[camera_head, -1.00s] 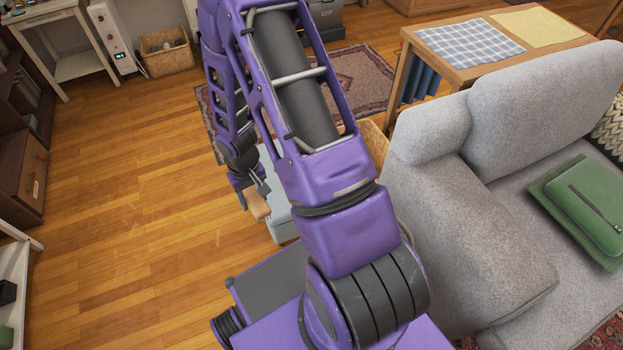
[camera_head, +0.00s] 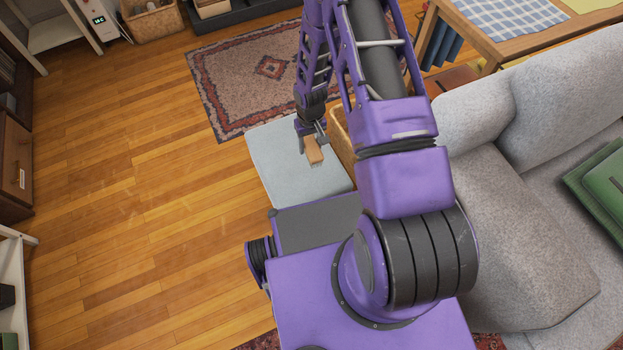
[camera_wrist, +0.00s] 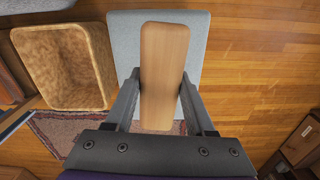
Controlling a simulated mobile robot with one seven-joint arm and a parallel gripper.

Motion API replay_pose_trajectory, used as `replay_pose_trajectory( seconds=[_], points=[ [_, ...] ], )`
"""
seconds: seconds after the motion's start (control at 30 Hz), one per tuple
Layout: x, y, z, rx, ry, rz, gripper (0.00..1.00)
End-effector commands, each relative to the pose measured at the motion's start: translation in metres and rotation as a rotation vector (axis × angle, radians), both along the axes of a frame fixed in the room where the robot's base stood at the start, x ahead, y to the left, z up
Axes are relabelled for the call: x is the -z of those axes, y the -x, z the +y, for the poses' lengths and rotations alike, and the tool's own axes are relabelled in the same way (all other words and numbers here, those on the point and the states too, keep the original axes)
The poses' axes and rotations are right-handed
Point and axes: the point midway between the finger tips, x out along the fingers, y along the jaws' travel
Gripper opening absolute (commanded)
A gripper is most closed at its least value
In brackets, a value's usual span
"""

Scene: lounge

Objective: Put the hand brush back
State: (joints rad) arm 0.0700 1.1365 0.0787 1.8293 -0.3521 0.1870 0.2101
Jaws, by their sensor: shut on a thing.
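My gripper (camera_head: 313,138) is shut on the hand brush (camera_head: 314,151), of which a plain wooden back shows. In the wrist view the brush (camera_wrist: 163,72) lies lengthwise between the two fingers of my gripper (camera_wrist: 162,88). The brush is in the air over a pale grey, flat-topped block like a footstool (camera_head: 277,165), which also shows behind the brush in the wrist view (camera_wrist: 196,45).
A tan basket (camera_wrist: 65,68), empty as far as I see, stands beside the grey block, partly hidden by my arm in the head view. A grey sofa (camera_head: 545,105) is at right. A patterned rug (camera_head: 235,75) lies beyond. Wooden floor (camera_head: 140,190) at left is clear.

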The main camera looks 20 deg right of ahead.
Motion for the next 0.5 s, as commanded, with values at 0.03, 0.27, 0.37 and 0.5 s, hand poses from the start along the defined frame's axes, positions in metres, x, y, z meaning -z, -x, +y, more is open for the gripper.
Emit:
replay_pose_trajectory(
  seconds=[0.03, 0.27, 0.37, 0.5],
  points=[
    [0.029, -0.004, 0.0, -0.015, 0.0, 0.004, 0.0],
    [0.099, -0.017, 0.0, -0.073, 0.004, 0.001, 0.0],
    [0.114, -0.019, -0.001, -0.088, 0.006, 0.0, 0.0],
    [0.133, -0.02, -0.001, -0.095, 0.006, 0.0, 0.0]
  ],
)
